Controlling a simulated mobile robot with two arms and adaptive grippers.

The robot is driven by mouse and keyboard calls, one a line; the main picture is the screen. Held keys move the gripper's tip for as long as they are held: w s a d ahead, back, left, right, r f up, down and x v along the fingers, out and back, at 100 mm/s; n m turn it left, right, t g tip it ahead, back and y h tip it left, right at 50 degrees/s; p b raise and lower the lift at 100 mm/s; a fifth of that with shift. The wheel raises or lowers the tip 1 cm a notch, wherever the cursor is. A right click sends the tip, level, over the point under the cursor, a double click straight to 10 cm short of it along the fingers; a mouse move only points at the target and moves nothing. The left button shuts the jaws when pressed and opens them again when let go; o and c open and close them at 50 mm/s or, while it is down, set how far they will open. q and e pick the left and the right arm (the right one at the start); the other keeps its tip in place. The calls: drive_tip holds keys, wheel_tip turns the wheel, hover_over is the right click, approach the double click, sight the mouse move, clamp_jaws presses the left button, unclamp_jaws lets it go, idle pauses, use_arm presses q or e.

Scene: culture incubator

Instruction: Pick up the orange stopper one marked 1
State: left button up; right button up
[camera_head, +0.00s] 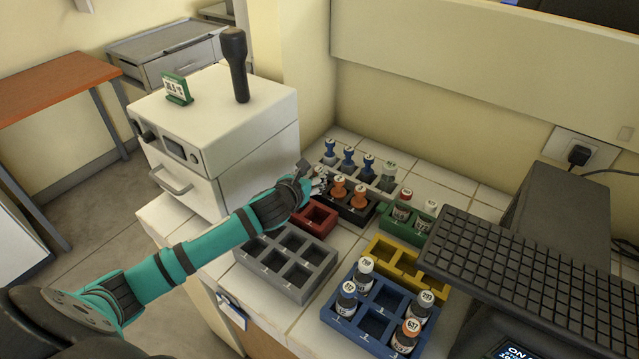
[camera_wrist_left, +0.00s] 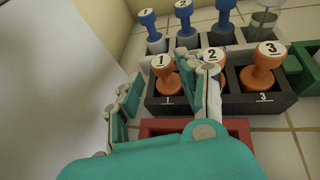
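The orange stopper marked 1 (camera_wrist_left: 165,72) stands upright in the first slot of a black rack (camera_head: 352,212), which also shows in the left wrist view (camera_wrist_left: 272,104). Orange stoppers marked 2 (camera_head: 339,187) and 3 (camera_head: 360,197) stand beside it; they show in the left wrist view as stopper 2 (camera_wrist_left: 212,57) and stopper 3 (camera_wrist_left: 264,62). My left gripper (camera_head: 314,180) is open and empty at the rack, its fingers (camera_wrist_left: 158,85) on either side of stopper 1 in the wrist picture; contact cannot be told. In the head view it hides stopper 1. My right gripper is not in view.
Blue stoppers (camera_head: 349,157) stand in a grey rack behind. A red rack (camera_head: 314,217) and an empty grey rack (camera_head: 286,266) lie in front.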

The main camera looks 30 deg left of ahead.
use_arm(q)
drive_tip(key=shift+w+f, duration=0.1)
drive_tip(key=shift+w, duration=0.05)
drive_tip(key=shift+w+f, duration=0.15)
drive_tip(key=shift+w, duration=0.1)
drive_tip(key=x, duration=0.4)
drive_tip(key=shift+w+d+f+p, duration=0.1)
drive_tip(key=shift+f+p, duration=0.25)
drive_tip(key=shift+p, duration=0.05)
drive_tip(key=shift+c, duration=0.5)
clamp_jaws()
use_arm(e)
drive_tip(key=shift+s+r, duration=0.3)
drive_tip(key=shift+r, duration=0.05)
